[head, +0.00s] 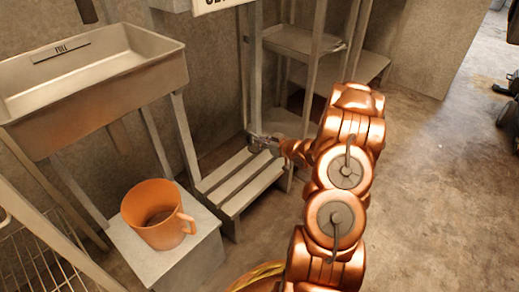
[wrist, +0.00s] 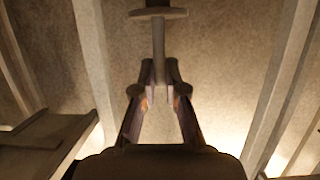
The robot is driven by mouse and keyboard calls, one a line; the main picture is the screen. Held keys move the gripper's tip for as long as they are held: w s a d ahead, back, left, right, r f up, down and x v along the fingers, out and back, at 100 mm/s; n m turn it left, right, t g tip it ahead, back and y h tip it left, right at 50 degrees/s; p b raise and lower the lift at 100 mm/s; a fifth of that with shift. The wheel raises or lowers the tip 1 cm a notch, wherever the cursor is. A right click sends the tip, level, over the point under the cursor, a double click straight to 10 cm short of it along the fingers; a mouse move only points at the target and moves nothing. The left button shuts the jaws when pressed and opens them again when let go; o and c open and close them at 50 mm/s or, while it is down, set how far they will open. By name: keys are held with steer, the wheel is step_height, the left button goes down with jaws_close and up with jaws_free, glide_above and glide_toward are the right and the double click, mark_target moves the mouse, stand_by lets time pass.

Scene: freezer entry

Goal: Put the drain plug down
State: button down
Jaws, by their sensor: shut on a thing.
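My gripper (wrist: 160,78) is shut on the drain plug (wrist: 158,35) in the wrist view. The plug is a grey stem with wide flat discs at its far end, pointing away from my fingers. In the head view my gripper (head: 265,141) is low at the far end of my copper arm, by the back end of a slatted step (head: 240,181). The plug is too small there to tell apart from the fingers. In the wrist view the plug shows no clear contact with any surface.
A metal sink (head: 95,85) with a label stands at the left. An orange mug (head: 157,214) sits on a pale block (head: 165,262). A metal shelf rack (head: 300,40) rises behind my gripper. A wire basket (head: 35,255) is at lower left.

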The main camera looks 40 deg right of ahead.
mark_target(260, 149)
steer(key=shift+w+d+f, duration=0.1)
steer(key=shift+w+d, duration=0.05)
steer(key=shift+w, duration=0.4)
steer(key=shift+f+b, duration=1.1)
steer(key=shift+f, duration=0.6)
steer(key=shift+f, duration=0.15)
steer(key=c, duration=1.2)
jaws_free()
